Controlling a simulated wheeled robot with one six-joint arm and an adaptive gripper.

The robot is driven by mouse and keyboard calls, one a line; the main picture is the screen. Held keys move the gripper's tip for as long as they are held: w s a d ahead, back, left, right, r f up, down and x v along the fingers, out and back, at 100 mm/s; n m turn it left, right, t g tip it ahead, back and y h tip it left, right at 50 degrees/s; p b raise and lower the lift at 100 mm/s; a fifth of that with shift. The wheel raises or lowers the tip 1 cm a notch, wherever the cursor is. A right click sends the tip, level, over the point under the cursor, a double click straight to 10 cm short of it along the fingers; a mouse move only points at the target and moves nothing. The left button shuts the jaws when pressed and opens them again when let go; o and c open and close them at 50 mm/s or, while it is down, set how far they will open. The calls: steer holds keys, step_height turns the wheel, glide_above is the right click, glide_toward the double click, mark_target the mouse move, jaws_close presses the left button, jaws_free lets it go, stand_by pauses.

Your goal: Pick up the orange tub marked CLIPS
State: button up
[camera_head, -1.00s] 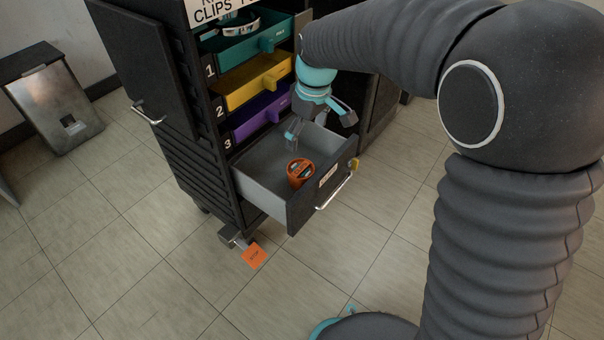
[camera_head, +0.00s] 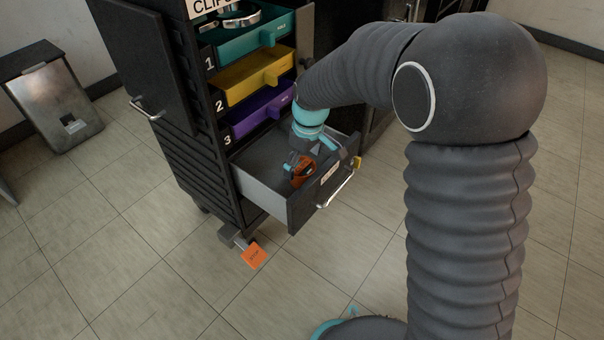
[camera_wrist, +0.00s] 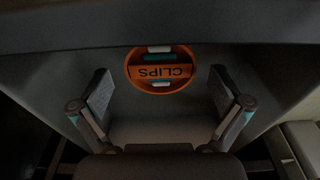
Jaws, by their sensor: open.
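The orange tub (camera_head: 303,173) stands in the open grey bottom drawer (camera_head: 262,184) of the black cabinet, near the drawer's front panel. In the wrist view the round orange tub (camera_wrist: 161,85) shows its CLIPS label upside down, with white and teal items inside. My gripper (camera_head: 298,168) is down inside the drawer at the tub and partly hides it. In the wrist view my gripper (camera_wrist: 160,92) is open, one finger on each side of the tub, with gaps between fingers and tub. The tub appears a little beyond the fingertips.
Teal (camera_head: 254,40), yellow (camera_head: 252,77) and purple (camera_head: 258,118) drawers numbered 1 to 3 sit above the open drawer. The front panel with its metal handle (camera_head: 335,188) stands close to the tub. The floor in front is clear.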

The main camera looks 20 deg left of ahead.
mark_target(302, 166)
step_height(302, 166, down, 3)
steer(key=shift+a+f, duration=0.1)
steer(key=c, duration=1.2)
